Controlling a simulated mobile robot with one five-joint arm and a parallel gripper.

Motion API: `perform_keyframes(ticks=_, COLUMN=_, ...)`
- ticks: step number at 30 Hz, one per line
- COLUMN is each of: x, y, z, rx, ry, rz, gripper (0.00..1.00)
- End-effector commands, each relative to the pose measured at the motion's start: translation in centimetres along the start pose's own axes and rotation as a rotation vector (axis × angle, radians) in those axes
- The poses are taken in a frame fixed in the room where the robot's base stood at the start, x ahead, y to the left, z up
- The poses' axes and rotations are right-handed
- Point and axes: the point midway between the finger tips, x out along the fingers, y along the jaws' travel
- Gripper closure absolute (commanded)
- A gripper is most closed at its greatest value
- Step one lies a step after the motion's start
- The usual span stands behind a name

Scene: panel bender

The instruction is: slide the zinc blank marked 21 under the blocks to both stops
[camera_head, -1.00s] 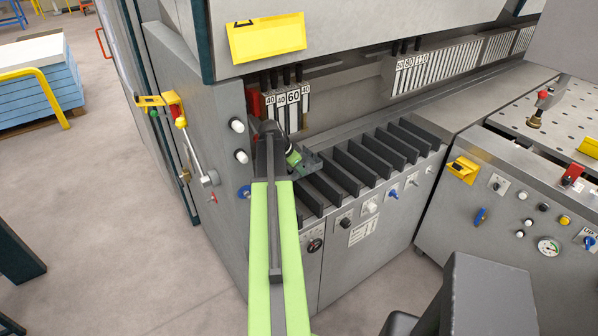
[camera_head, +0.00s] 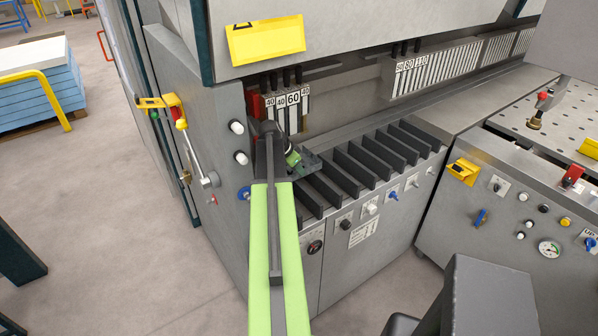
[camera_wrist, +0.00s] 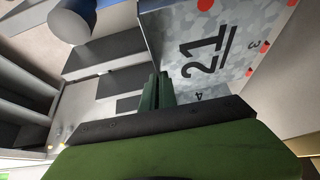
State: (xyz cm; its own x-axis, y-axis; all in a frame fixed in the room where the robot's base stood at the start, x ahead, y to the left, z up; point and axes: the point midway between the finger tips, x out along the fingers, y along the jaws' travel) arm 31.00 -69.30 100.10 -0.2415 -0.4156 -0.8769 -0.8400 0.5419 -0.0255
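The zinc blank (camera_wrist: 225,45), a pale spangled plate with a large 21, smaller figures and red dots along its edges, fills the upper right of the wrist view. It cannot be made out in the head view. My gripper (camera_wrist: 160,76) has its two green fingers close together at the blank's left edge. Whether the blank's edge lies between them or beside them is not clear. In the head view, my gripper (camera_head: 296,158) is small at the machine's left end. The blocks (camera_head: 287,108), numbered 40, 60 and so on, hang behind it. The stops cannot be picked out.
A row of dark upright dividers (camera_head: 352,170) lies right of my gripper. The machine's left side panel (camera_head: 195,110) with knobs stands close on the left. More numbered blocks (camera_head: 440,72) hang farther right. A perforated table (camera_head: 560,115) is at the right.

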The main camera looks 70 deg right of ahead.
Motion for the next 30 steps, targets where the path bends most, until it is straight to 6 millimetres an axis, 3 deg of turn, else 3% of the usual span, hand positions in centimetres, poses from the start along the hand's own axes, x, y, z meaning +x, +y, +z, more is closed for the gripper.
perform_keyframes(ticks=24, x=-0.35, y=-0.51, z=0.84, rx=-0.005, ry=-0.003, rz=-0.01, gripper=1.0)
perform_keyframes(ticks=30, x=-0.35, y=-0.47, z=0.84, rx=-0.005, ry=-0.003, rz=-0.009, gripper=0.73)
